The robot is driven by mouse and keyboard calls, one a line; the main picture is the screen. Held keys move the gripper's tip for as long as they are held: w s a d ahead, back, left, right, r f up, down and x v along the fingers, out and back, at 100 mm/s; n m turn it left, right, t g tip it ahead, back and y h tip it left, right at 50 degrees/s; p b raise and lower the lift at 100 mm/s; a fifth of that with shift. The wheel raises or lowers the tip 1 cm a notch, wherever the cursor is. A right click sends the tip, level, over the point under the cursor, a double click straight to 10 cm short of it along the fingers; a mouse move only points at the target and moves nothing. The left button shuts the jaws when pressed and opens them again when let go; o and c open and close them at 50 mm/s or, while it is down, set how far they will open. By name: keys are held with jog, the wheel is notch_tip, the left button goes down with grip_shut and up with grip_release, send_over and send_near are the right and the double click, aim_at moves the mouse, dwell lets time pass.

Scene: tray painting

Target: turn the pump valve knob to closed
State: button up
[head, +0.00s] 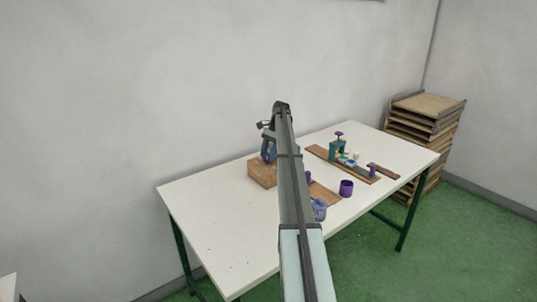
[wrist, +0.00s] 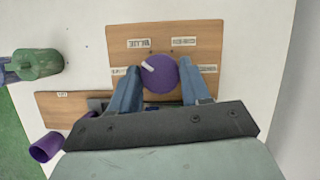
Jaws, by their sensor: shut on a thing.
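The purple round valve knob (wrist: 160,74) sits on a wooden panel (wrist: 118,42) with small pale labels, near the middle of the wrist view. A white pointer mark on the knob points to the upper left. Labels lie above the knob and to its left and right; their text is too blurred to read surely. My gripper (wrist: 160,88) is shut on the knob, one blue finger on each side. In the head view my gripper (head: 268,149) is at the wooden box (head: 262,175), with purple showing between its fingers. My arm hides part of the table there.
The white table (head: 217,222) has free room at the front left. A purple cup (head: 346,188) stands right of my arm. A green device (head: 337,151) stands on a wooden board farther right. Stacked trays (head: 428,104) stand beyond the table's right end.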

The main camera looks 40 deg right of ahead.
jog(key=shift+n+g, duration=0.5)
jog(key=shift+n, duration=0.8)
jog(key=shift+h, duration=0.3)
jog(key=o, duration=0.8)
jog(key=shift+w, duration=0.1)
jog(key=shift+c, duration=0.2)
